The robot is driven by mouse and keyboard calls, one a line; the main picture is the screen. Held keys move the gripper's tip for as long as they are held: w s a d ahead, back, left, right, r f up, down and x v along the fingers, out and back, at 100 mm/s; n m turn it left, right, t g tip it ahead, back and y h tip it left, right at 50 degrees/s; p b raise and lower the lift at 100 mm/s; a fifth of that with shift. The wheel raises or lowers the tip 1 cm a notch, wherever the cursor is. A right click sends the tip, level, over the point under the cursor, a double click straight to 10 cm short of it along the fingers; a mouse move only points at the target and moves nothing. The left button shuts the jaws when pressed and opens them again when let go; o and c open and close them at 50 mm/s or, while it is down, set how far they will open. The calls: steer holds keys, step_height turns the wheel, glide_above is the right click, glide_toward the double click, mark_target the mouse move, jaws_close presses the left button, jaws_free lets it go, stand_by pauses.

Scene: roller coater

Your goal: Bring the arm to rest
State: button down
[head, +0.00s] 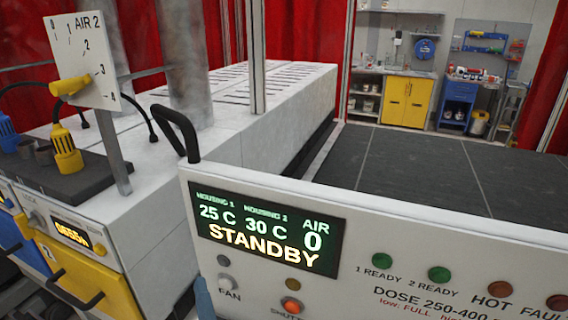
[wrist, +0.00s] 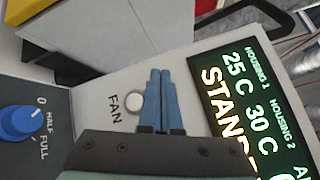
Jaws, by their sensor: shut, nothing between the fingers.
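My gripper (wrist: 160,72) shows in the wrist view with its two blue fingers together and nothing between them. It is in front of the white control panel (wrist: 100,75), between the FAN label and the lit display (wrist: 235,105). A small pale round part (wrist: 134,103) lies just left of the fingers in that view. I cannot tell whether the fingertips touch the panel. In the head view only a small blue piece, probably of my gripper (head: 203,298), shows at the bottom edge, left of the fan knob (head: 227,283). The rest of my arm is hidden there.
The display (head: 265,235) reads STANDBY, 25 C, 30 C, AIR 0. An orange button (head: 291,307) is right of the fan knob. A black handle (head: 180,130) rises behind the panel. A blue dose knob (wrist: 22,122) is at left in the wrist view.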

steer(key=d+r+n+t+b, duration=0.15)
steer(key=r+n, duration=0.25)
steer(key=r, duration=0.5)
steer(key=d+r+n+t+h, duration=0.1)
steer(key=d+r+n+t, duration=0.2)
steer(key=r, duration=0.5)
steer(key=d+r+n+t+b, duration=0.1)
steer(key=d+r+n, duration=0.1)
steer(key=r+n, duration=0.5)
steer(key=s+d+r+n+t+h, duration=0.1)
steer(key=s+d+r+h, duration=0.1)
steer(key=r, duration=0.4)
steer(key=s+d+r+n+t+h+b, duration=0.1)
steer(key=s+d+r+t+h, duration=0.1)
steer(key=s+d+r, duration=0.2)
steer(key=s+d+r+n+t+h, duration=0.2)
steer(key=s+d+r, duration=0.1)
steer(key=s+r, duration=0.3)
steer(key=shift+r+h+b, duration=0.3)
steer(key=shift+r+h, duration=0.1)
steer(key=shift+r, duration=0.45)
steer(key=shift+d, duration=0.1)
